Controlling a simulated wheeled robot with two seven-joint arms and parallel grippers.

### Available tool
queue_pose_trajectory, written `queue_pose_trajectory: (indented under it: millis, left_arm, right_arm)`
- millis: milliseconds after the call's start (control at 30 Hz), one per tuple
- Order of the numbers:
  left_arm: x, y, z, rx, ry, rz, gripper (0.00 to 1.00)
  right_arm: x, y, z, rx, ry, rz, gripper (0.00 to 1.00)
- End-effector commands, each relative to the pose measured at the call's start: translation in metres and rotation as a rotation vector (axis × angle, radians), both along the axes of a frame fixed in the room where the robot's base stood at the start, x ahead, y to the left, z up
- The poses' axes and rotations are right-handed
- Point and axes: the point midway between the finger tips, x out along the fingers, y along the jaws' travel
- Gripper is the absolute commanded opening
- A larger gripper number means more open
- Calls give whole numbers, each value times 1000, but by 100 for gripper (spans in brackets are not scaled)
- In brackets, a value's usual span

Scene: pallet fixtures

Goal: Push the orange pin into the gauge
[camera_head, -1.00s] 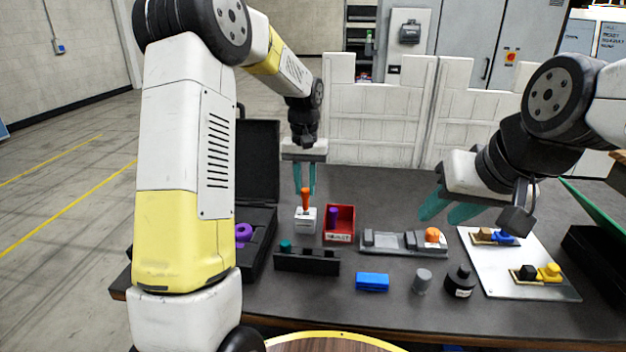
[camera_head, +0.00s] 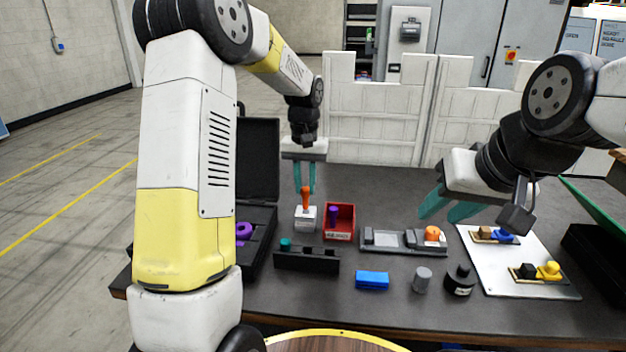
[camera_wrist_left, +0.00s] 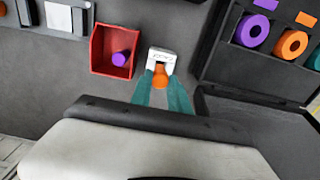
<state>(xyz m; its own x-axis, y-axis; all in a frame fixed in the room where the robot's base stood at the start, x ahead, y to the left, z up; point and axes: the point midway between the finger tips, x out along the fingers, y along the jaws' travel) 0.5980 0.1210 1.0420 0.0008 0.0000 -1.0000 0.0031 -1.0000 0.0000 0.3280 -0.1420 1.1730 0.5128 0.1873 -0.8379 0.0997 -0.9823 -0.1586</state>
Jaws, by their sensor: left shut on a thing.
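The orange pin (camera_head: 305,196) stands upright at the white gauge block (camera_head: 305,219), its lower end at the block's top. In the left wrist view the pin's orange head (camera_wrist_left: 160,79) shows beside the white gauge (camera_wrist_left: 161,57). My left gripper (camera_head: 305,190) is above the gauge with its teal fingers pointing down, shut on the pin's upper part. How deep the pin sits in the gauge is hidden. My right gripper (camera_head: 447,208) hangs at the right above the table, its teal fingers apart and empty.
A red bin (camera_head: 339,236) with a purple peg stands just right of the gauge. A black rack (camera_head: 306,262) is in front, a blue block (camera_head: 372,281) nearer. An open black case (camera_head: 262,225) lies left. A grey fixture tray (camera_head: 385,250) is right.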

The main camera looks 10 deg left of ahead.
Motion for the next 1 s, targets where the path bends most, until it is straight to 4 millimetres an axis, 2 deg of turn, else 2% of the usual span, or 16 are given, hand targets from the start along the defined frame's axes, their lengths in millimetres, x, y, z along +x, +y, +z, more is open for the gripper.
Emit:
queue_pose_trajectory:
  millis: [1000]
  left_arm:
    - [0,0,-21,0,1,0,0]
  right_arm:
    - [0,0,0,0,0,0,36]
